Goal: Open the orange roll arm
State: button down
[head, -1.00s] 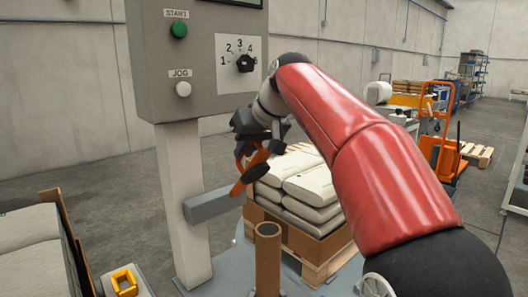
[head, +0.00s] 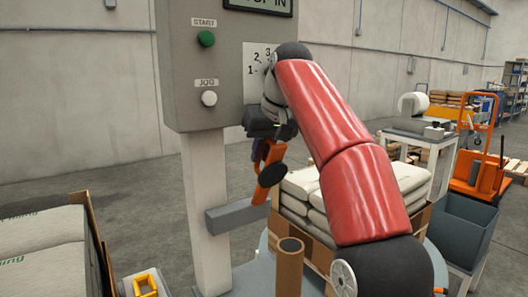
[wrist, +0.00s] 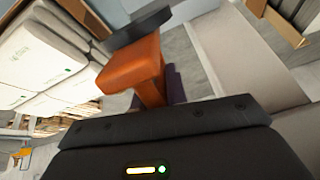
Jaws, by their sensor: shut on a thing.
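The orange roll arm (head: 263,187) stands at the end of a grey bracket on the grey post, with a black round disc (head: 272,174) facing the head camera. My gripper (head: 266,150) is at its upper part, shut on it, and partly hidden by my red arm. In the wrist view the orange roll arm (wrist: 134,68) rises just beyond the black gripper body, with a dark purple finger (wrist: 174,84) beside it. The exact contact between fingers and arm is hidden.
The control box (head: 185,60) with green and white buttons is close above my gripper. The grey bracket (head: 236,216) is just below. More sacks (head: 40,240) are at left.

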jog(key=shift+f, duration=0.15)
jog(key=c, duration=1.5)
grip_release()
jog(key=shift+a, duration=0.1)
jog(key=shift+o, duration=0.2)
jog(key=shift+v, duration=1.55)
jog(key=s+d+b, duration=0.5)
jog(key=s+d, duration=0.2)
jog(key=s, duration=0.2)
jog(key=shift+s, duration=0.35)
